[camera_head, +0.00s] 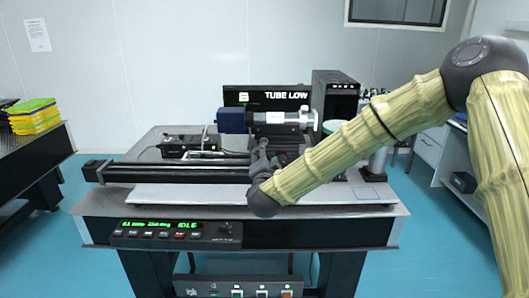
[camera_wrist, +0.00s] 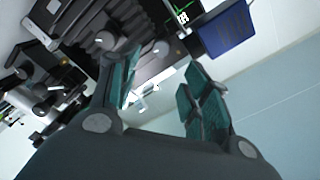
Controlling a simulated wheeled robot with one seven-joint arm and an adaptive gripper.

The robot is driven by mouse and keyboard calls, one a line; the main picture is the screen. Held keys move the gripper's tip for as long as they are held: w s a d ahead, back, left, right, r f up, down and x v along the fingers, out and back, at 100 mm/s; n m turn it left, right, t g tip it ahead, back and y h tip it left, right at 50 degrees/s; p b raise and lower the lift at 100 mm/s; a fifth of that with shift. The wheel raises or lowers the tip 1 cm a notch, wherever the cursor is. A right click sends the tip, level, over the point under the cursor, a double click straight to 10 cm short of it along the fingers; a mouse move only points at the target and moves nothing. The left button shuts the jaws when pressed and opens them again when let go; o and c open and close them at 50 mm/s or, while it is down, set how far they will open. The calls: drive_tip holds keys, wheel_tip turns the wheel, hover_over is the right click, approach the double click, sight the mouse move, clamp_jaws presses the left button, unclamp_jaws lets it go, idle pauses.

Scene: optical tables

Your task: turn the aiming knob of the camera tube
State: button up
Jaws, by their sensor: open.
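The camera tube (camera_head: 290,117) lies level above the table, a silver barrel with a blue camera body (camera_head: 231,121) at its left end. The blue body also shows at the upper right of the wrist view (camera_wrist: 228,30). My gripper (camera_head: 262,150) is just below the tube in the head view. In the wrist view its teal-padded fingers (camera_wrist: 163,92) are spread apart, with nothing held between them. Pale metal parts show beyond the gap. Small round knob-like parts (camera_wrist: 161,48) show beyond the fingers; I cannot tell which is the aiming knob.
A long black rail (camera_head: 175,173) crosses the table. The white board (camera_head: 160,196) is clear at front left.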

drive_tip(key=shift+s, duration=0.85)
drive_tip(key=shift+f, duration=0.1)
drive_tip(key=s+d+f+n+g+y, duration=0.1)
drive_tip(key=s+d+f+n+g, duration=0.15)
drive_tip(key=s+f, duration=0.7)
drive_tip(key=s+d+f+n+g, duration=0.2)
drive_tip(key=s+f+g, duration=0.15)
drive_tip(key=f, duration=1.05)
drive_tip(key=s+d+f+n+g+y, duration=0.1)
drive_tip(key=s+d+f+n+g, duration=0.1)
drive_tip(key=s+f, duration=0.75)
drive_tip(key=s+d+f+n+g, duration=0.1)
drive_tip(key=s+d+f+g, duration=0.2)
drive_tip(key=s, duration=0.8)
drive_tip(key=s+d+f+n+g+h, duration=0.1)
drive_tip(key=s+d+f+g, duration=0.2)
drive_tip(key=s+d+f, duration=0.4)
drive_tip(key=s+d+f+n+g+h, duration=0.1)
drive_tip(key=s+d+f+g, duration=0.3)
drive_tip(key=s, duration=1)
wheel_tip(320, 180, down, 3)
drive_tip(key=shift+s+d+f+n, duration=0.1)
drive_tip(key=shift+s+d+n, duration=0.25)
drive_tip(key=shift+d, duration=0.55)
drive_tip(key=shift+w, duration=0.1)
